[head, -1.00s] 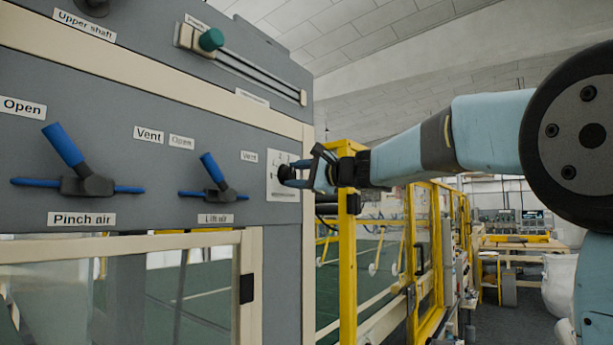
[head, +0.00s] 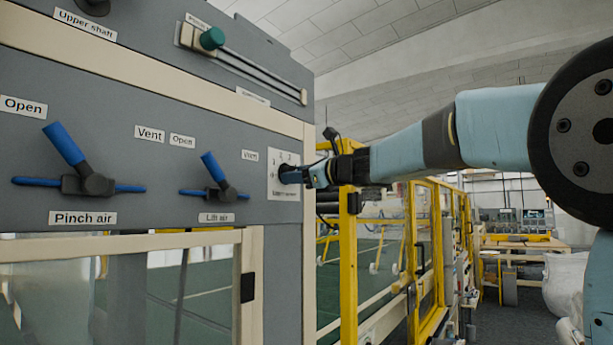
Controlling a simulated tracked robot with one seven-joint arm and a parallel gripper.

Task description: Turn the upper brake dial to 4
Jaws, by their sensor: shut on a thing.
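A white dial plate (head: 285,193) with small figures around its face is fixed at the right end of the grey panel. A dark dial knob (head: 283,174) sits on this plate. My gripper (head: 301,175) reaches in from the right, level with the knob, and is shut on it. The fingers hide much of the knob, so its pointer and the figure it faces cannot be read.
Left of the plate are the blue-handled Lift air lever (head: 212,169) and Pinch air lever (head: 67,148). A green-knobbed slider (head: 211,39) is above. A yellow frame post (head: 348,270) stands close below my wrist.

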